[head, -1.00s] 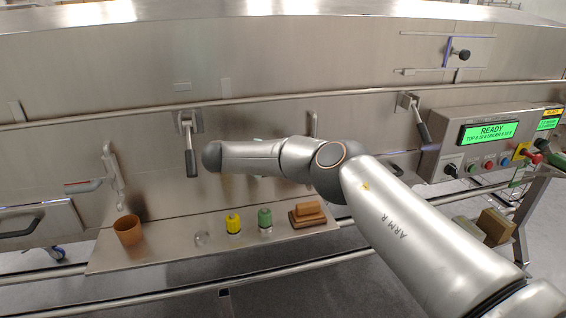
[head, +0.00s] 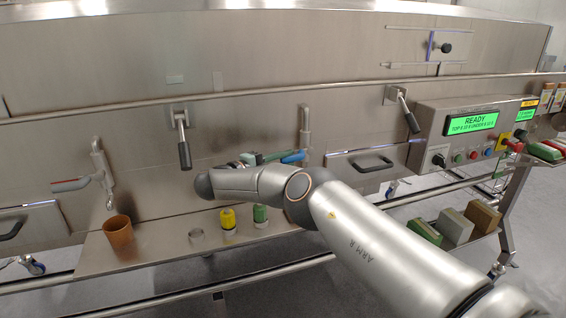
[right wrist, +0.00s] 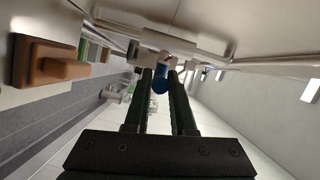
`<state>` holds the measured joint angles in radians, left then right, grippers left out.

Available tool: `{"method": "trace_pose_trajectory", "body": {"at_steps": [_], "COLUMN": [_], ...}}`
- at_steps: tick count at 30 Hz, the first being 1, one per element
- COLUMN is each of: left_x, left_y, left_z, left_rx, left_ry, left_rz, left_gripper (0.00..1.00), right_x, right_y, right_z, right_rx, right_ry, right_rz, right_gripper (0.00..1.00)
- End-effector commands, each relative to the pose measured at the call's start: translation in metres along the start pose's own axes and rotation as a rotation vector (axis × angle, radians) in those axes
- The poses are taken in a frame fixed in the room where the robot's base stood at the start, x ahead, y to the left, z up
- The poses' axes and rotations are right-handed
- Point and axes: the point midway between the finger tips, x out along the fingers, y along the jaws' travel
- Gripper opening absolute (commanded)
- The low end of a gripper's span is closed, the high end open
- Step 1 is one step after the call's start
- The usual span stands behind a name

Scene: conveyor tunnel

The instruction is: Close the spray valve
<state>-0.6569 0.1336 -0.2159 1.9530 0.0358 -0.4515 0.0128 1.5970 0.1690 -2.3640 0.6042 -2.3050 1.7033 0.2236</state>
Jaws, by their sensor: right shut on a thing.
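The spray valve is a bent steel pipe (head: 305,125) on the tunnel wall, with a blue handle (head: 293,157) at its lower end. The handle lies nearly level. My right gripper (head: 280,156) reaches it from the left and is shut on it; my wrist and forearm hide part of the gripper. In the right wrist view, the blue handle (right wrist: 160,83) sits between the two dark fingers, close to the steel pipe (right wrist: 168,42). My left gripper is out of view.
A second pipe with a red-and-grey handle (head: 72,184) is at left. A ledge below holds a brown cup (head: 119,238), a yellow-capped bottle (head: 228,219) and a green-capped one (head: 260,214). A drawer (head: 372,163) and control panel (head: 468,140) are at right.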

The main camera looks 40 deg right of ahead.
Motion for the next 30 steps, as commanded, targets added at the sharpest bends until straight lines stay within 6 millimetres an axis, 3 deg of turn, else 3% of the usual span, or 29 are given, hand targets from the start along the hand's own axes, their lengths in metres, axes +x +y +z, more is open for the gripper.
{"method": "trace_pose_trajectory", "body": {"at_steps": [14,15,21,30], "left_x": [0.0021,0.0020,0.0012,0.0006], "left_y": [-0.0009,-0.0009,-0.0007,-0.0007], "left_z": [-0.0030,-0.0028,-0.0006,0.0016], "left_rx": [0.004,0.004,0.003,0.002], "left_ry": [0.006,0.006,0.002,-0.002], "left_rz": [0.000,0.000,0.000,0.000], "left_gripper": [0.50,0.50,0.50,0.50], "right_x": [-0.0001,0.0000,0.0002,-0.0009], "right_y": [0.0012,0.0012,0.0012,0.0010], "right_z": [0.0007,0.0007,0.0004,0.0003], "right_rx": [-0.007,-0.007,-0.006,-0.005], "right_ry": [-0.001,-0.001,0.000,0.001], "right_rz": [-0.012,-0.011,-0.010,-0.010], "right_gripper": [0.00,0.28,0.50,0.53]}}
